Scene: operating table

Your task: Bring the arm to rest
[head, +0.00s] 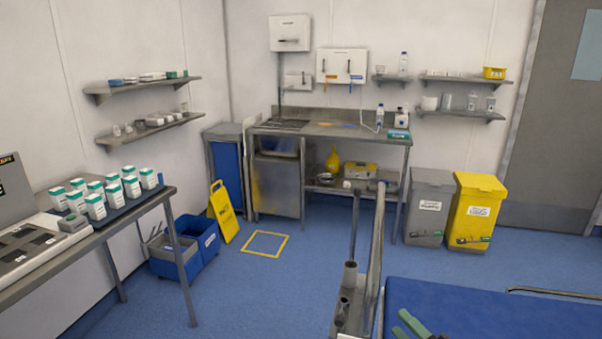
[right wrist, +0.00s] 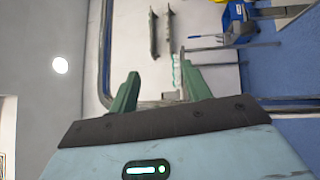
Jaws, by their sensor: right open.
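My right gripper (head: 401,321) shows at the bottom edge of the head view, only its green fingers and a dark part in sight. The fingers appear in front of the blue operating table top (head: 510,312); I cannot tell the gap between them. In the right wrist view the right gripper (right wrist: 160,70) has its two green fingers spread apart with nothing held between them. The wall and shelves show sideways behind the fingers. The rest of the right arm is hidden below the frame. My left gripper is not in view.
A metal rail stand (head: 375,250) rises beside the blue table. A side table (head: 150,203) with white-green boxes stands at left. A grey bin (head: 427,215) and a yellow bin (head: 474,215) stand at the back right. The blue floor (head: 255,300) between is clear.

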